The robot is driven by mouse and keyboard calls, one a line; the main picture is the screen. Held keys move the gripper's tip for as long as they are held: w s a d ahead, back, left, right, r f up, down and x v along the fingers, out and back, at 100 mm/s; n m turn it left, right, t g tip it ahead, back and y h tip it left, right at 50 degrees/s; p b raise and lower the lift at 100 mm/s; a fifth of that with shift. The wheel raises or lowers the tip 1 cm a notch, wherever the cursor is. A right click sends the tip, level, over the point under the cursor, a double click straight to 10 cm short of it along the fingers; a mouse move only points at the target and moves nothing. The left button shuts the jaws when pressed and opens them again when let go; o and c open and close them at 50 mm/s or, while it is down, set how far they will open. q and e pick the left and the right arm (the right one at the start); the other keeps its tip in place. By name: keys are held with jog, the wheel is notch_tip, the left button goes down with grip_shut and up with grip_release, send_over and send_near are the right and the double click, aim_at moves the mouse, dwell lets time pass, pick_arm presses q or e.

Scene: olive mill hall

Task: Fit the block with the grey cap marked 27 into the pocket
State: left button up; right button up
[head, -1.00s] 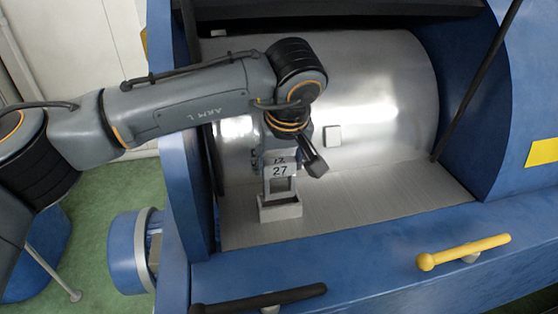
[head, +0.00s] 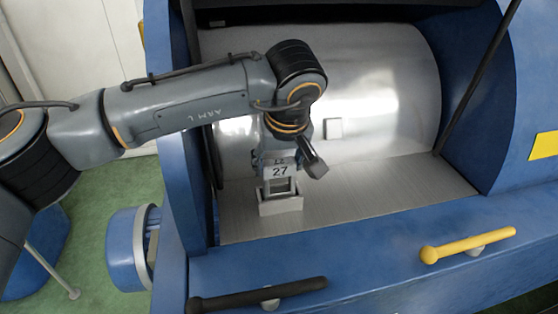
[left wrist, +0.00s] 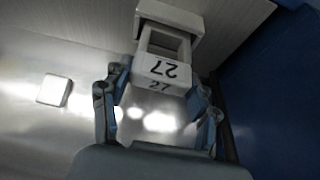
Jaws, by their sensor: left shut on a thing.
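The block with the grey cap marked 27 (head: 280,172) is upright in my left gripper (head: 284,160), whose fingers are mostly hidden by the wrist in the head view. In the left wrist view both fingers of my left gripper (left wrist: 160,85) close on the sides of the cap of the block (left wrist: 162,70). The pocket, a light grey open-topped box (head: 281,207), stands on the metal floor directly under the block. It also shows in the left wrist view (left wrist: 172,14). The block's lower end meets the pocket's opening; how deep it sits is hidden. My right gripper is out of view.
A shiny metal drum (head: 380,85) rises behind, with a small white square plate (head: 333,128) on it. Blue housing walls (head: 178,180) flank the bay. A yellow handle (head: 467,245) and a black handle (head: 258,295) are at the front. The metal floor to the right (head: 390,195) is clear.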

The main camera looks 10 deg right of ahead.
pick_arm(q)
jog(key=shift+f+b, duration=1)
jog(key=shift+f, duration=0.25)
jog(key=o, duration=1.4)
jog(key=v, duration=1.2)
